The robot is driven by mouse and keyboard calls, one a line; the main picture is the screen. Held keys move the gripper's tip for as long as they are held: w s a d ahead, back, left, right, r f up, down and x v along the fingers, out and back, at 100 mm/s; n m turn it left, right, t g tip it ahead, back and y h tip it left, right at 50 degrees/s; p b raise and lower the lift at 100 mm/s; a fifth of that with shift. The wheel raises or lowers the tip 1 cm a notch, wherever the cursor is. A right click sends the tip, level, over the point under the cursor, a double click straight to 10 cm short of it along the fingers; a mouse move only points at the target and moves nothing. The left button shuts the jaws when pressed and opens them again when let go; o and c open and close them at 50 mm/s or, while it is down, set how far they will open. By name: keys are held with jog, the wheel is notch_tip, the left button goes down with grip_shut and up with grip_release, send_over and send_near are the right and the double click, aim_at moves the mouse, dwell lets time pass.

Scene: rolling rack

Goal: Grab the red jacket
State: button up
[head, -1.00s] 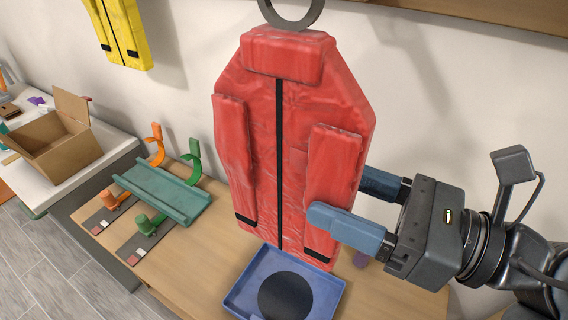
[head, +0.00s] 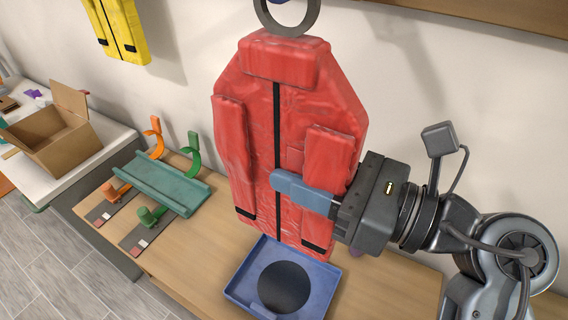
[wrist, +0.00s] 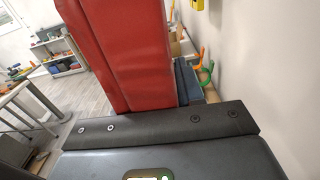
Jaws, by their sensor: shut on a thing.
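The red jacket (head: 262,120) hangs upright from a dark ring (head: 287,18) in the head view, with a black zip line down its front. My gripper (head: 290,190) is at the jacket's lower right side. One blue finger lies across the front, and the other is hidden behind the jacket. The gripper is shut on the jacket. In the wrist view the jacket (wrist: 135,55) fills the space just beyond the gripper's dark body, and the fingertips are not clear there.
A blue tray (head: 325,275) with a black disc sits on the wooden table (head: 190,260) below the jacket. Teal, orange and green fixtures (head: 165,185) stand left of it. A cardboard box (head: 60,135) is farther left. A yellow jacket (head: 122,30) hangs upper left.

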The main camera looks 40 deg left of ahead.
grip_shut()
